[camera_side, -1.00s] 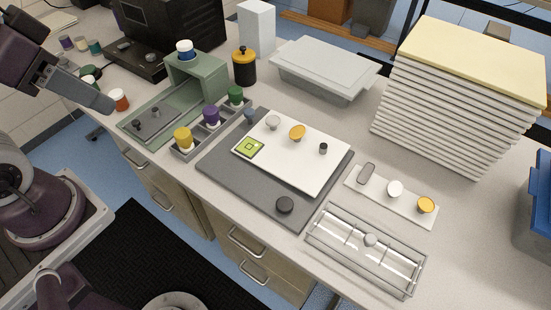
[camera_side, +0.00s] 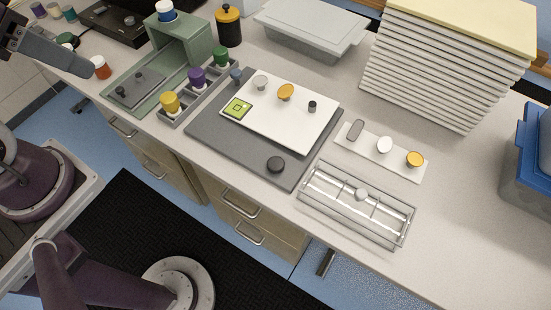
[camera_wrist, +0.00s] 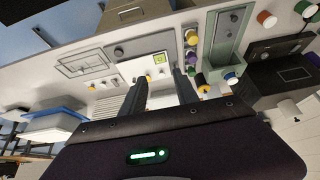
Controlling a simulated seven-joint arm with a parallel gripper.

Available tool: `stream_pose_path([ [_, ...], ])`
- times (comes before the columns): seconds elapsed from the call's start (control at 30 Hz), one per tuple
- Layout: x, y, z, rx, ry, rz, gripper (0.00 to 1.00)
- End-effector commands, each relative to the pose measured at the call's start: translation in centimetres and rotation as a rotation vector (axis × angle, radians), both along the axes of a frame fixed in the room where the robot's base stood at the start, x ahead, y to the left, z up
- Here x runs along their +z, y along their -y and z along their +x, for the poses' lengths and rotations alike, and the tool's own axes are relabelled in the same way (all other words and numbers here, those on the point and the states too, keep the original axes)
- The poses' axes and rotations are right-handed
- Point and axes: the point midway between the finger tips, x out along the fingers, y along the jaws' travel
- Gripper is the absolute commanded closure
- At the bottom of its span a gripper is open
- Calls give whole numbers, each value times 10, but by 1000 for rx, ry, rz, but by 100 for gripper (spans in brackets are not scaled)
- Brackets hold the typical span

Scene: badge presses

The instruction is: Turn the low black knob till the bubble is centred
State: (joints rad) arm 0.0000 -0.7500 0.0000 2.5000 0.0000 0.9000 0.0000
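The low black knob (camera_side: 275,164) is a flat round disc near the front right corner of the grey base plate (camera_side: 208,137). It also shows in the wrist view (camera_wrist: 118,51). A yellow-green square level (camera_side: 236,108) sits on the front left corner of the white plate (camera_side: 266,122), which lies on the base plate. The bubble's position is too small to make out. My gripper (camera_wrist: 160,76) is open and empty in the wrist view, its two fingers apart. In the side view it is at the upper left, well away from the knob.
The white plate also bears a taller small black knob (camera_side: 312,106), an orange knob (camera_side: 286,92) and a pale knob (camera_side: 261,82). A caddy of coloured jars (camera_side: 197,78) stands left. A clear-topped rack (camera_side: 358,204) and a white strip (camera_side: 377,160) are right. The front edge is near.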

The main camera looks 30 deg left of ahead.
Motion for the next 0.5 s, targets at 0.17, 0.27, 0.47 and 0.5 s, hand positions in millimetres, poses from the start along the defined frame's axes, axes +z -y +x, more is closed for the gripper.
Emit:
stream_pose_path([
  [0.17,0,0,0,0,0,0,64],
  [0.27,0,0,4,-29,-12,27,44],
  [0.47,-12,6,69,-527,-187,367,41],
  [0.5,-21,12,88,-682,-229,442,41],
])
